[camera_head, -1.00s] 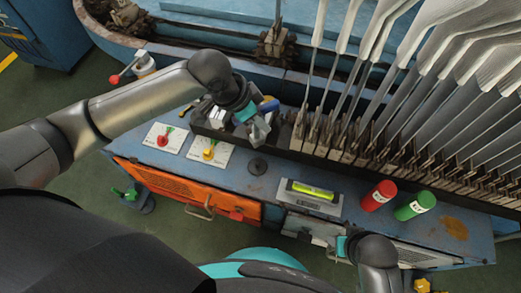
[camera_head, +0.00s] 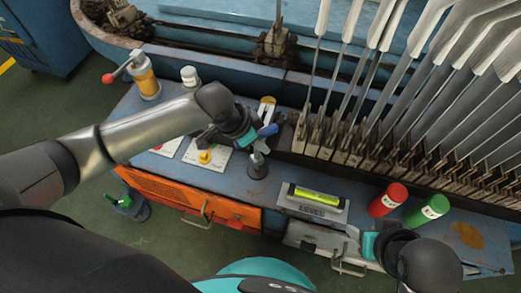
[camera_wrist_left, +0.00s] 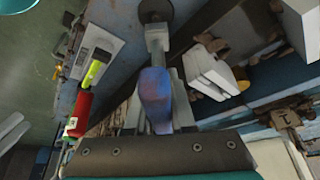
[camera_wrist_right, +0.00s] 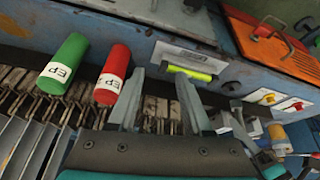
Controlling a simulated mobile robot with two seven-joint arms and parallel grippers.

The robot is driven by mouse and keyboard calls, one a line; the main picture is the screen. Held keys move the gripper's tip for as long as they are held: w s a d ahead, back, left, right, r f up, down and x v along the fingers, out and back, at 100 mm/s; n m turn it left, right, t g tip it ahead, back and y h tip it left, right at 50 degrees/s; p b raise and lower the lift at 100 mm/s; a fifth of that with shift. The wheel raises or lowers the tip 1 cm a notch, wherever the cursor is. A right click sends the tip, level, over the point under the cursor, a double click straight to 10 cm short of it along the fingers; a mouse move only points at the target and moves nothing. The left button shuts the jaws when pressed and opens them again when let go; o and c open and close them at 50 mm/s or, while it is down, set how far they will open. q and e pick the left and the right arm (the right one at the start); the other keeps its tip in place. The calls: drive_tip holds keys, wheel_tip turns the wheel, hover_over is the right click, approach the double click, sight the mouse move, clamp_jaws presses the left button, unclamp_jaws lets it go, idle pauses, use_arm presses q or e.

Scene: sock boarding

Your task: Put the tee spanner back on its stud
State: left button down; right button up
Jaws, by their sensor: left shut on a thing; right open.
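The tee spanner has a blue handle (camera_head: 268,130) and a grey shaft that points down. My left gripper (camera_head: 257,141) is shut on it, over the blue bench top (camera_head: 225,176). The stud's dark round base (camera_head: 257,171) stands on the bench directly below the shaft. In the left wrist view the blue handle (camera_wrist_left: 158,98) lies between the fingers, and its shaft end (camera_wrist_left: 156,36) lines up with the round base (camera_wrist_left: 154,10). I cannot tell whether the shaft end is seated. My right gripper (camera_wrist_right: 156,88) is open and empty at the bench's front, near the level.
A level (camera_head: 315,199) with a yellow-green vial lies right of the stud. A red cylinder (camera_head: 387,199) and a green cylinder (camera_head: 427,209) stand farther right. A card with a yellow knob (camera_head: 206,157) lies left. Upright boards (camera_head: 420,110) line the back.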

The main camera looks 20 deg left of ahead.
sight(260, 156)
use_arm(q)
wheel_tip(260, 156, down, 3)
drive_tip(key=shift+r+b, duration=0.2)
drive_tip(key=shift+b, duration=0.4)
drive_tip(key=shift+f, duration=0.25)
use_arm(e)
drive_tip(key=shift+w+a+f+n+t+y, duration=0.2)
drive_tip(key=shift+w+a+t+y, duration=0.2)
drive_tip(key=shift+w+a+t, duration=0.45)
drive_tip(key=shift+w+a+f+n+t+y, duration=0.15)
drive_tip(key=shift+w+a+t+y, duration=0.25)
drive_tip(key=shift+w+a+t, duration=0.4)
use_arm(q)
drive_tip(key=shift+f, duration=0.1)
use_arm(e)
drive_tip(key=shift+a, duration=0.15)
use_arm(q)
drive_tip(key=shift+f, duration=0.5)
drive_tip(key=c, duration=0.8)
unclamp_jaws()
use_arm(e)
drive_tip(key=shift+g, duration=0.25)
use_arm(q)
drive_tip(key=shift+o, duration=0.2)
drive_tip(key=shift+r, duration=0.1)
